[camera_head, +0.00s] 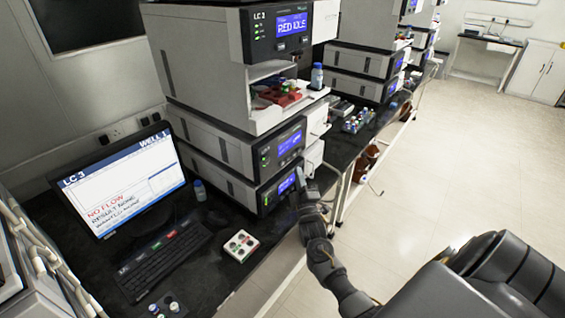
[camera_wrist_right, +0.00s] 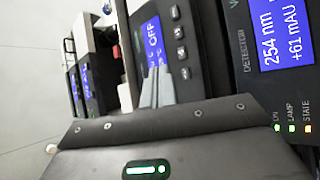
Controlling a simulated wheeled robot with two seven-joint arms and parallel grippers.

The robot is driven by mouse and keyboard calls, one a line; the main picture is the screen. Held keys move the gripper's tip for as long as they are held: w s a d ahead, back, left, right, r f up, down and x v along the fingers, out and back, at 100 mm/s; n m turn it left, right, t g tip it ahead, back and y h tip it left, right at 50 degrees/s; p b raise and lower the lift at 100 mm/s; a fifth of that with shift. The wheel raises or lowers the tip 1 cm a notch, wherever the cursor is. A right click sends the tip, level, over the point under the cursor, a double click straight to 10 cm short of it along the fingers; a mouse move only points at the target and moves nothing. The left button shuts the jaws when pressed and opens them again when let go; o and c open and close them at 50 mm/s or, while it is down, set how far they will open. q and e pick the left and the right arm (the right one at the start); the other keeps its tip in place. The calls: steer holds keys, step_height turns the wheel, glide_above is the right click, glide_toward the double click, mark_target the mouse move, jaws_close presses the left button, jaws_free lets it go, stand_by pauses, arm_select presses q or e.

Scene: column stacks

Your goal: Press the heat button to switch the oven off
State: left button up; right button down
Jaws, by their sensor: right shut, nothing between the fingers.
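The oven appears to be the lowest module (camera_head: 274,199) of the near LC-3 stack. Its dark front panel fills the middle of the right wrist view (camera_wrist_right: 200,60), with a blue screen (camera_wrist_right: 153,42) on which "OFF" is legible. A column of small dark buttons (camera_wrist_right: 180,42) runs beside the screen. I cannot read which one is the heat button. My right gripper (camera_head: 300,178) is shut and empty, close in front of this panel. Its pale fingers also show in the right wrist view (camera_wrist_right: 157,88), beside the screen and buttons. Contact cannot be told. My left gripper is not in view.
The detector (camera_head: 282,150) sits directly above, its screen (camera_wrist_right: 283,40) reading 254 nm. The floor is clear to the right.

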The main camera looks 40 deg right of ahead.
steer(key=shift+s+d, duration=0.2)
steer(key=shift+s, duration=0.6)
stand_by(1.2)
